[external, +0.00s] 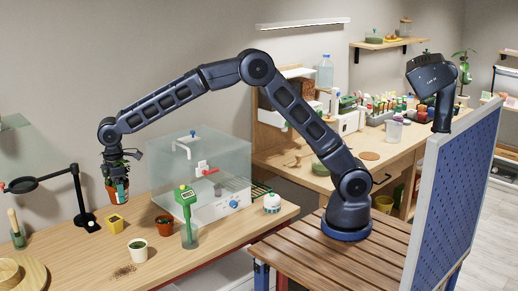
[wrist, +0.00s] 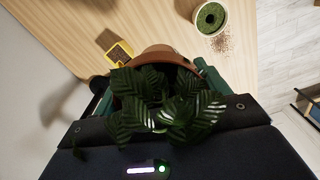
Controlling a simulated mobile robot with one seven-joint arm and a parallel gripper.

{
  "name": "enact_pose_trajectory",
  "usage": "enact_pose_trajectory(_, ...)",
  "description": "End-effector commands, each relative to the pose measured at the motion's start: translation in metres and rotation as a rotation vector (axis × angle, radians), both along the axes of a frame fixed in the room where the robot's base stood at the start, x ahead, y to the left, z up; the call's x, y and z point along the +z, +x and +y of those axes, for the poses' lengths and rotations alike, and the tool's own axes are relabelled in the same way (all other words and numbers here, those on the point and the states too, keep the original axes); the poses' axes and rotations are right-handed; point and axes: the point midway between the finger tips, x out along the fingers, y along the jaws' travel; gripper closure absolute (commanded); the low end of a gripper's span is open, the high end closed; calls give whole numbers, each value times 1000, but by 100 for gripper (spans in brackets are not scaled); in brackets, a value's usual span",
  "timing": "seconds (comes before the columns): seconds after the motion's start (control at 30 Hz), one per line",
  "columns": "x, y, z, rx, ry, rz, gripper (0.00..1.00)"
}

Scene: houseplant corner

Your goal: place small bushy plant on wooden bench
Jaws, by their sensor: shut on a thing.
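The small bushy plant (wrist: 165,100) has dark green, ribbed leaves and sits in a terracotta pot (wrist: 150,54). My gripper (external: 118,188) is shut on this pot, with a green finger on either side of it in the wrist view. In the external view the held pot (external: 110,191) hangs upright over the left part of a light wooden bench (external: 205,249). It looks to be above the surface, but the exact gap cannot be told. The leaves and the wrist hide part of the pot.
A yellow box (external: 115,223), a white pot (external: 138,250), a terracotta pot (external: 164,226) and a green meter in a glass (external: 188,215) stand nearby. A black stand (external: 80,200) is at left. Spilled soil (external: 124,271) lies in front. A clear case (external: 205,165) stands behind.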

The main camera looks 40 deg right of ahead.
Motion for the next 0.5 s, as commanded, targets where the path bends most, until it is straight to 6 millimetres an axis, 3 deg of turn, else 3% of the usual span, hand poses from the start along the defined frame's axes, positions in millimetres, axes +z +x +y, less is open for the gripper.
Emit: enact_pose_trajectory(0.5,-111,-1,0,1,-2,1,52)
